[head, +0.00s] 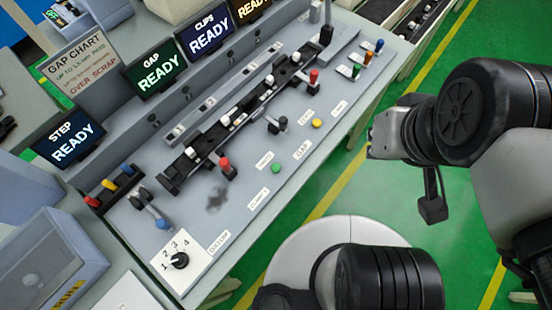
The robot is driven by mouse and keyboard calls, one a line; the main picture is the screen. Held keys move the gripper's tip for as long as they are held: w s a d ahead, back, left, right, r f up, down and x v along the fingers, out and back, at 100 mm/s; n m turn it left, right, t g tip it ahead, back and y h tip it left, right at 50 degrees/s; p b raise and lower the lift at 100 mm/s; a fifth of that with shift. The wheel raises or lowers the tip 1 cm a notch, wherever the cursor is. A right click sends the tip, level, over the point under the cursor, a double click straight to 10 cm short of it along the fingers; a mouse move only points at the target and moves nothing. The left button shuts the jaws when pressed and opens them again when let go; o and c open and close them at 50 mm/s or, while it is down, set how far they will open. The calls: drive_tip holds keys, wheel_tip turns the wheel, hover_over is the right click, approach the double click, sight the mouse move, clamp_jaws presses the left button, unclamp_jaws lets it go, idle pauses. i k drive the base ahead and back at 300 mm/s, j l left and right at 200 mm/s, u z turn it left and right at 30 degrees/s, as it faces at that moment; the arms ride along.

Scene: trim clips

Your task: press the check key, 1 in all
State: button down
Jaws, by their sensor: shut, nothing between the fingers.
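A green round button (276,168) and a yellow round button (317,123) sit on the front part of the grey console. Small labels lie beside them, but their print is too small to tell which button is the check key. My gripper (372,147) is at the left end of my arm, over the green floor to the right of the console's front edge. It is shut and empty, seen small and partly hidden by my wrist. It is apart from both buttons.
A rail (240,120) with red-topped and white-topped clamps runs along the console (130,215). A rotary dial (180,260) marked 1 to 4 sits at its near corner. Screens reading READY, such as the STEP screen (68,140), stand behind.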

sight(275, 167)
drive_tip(key=k+j, duration=0.65)
drive_tip(key=j, duration=0.2)
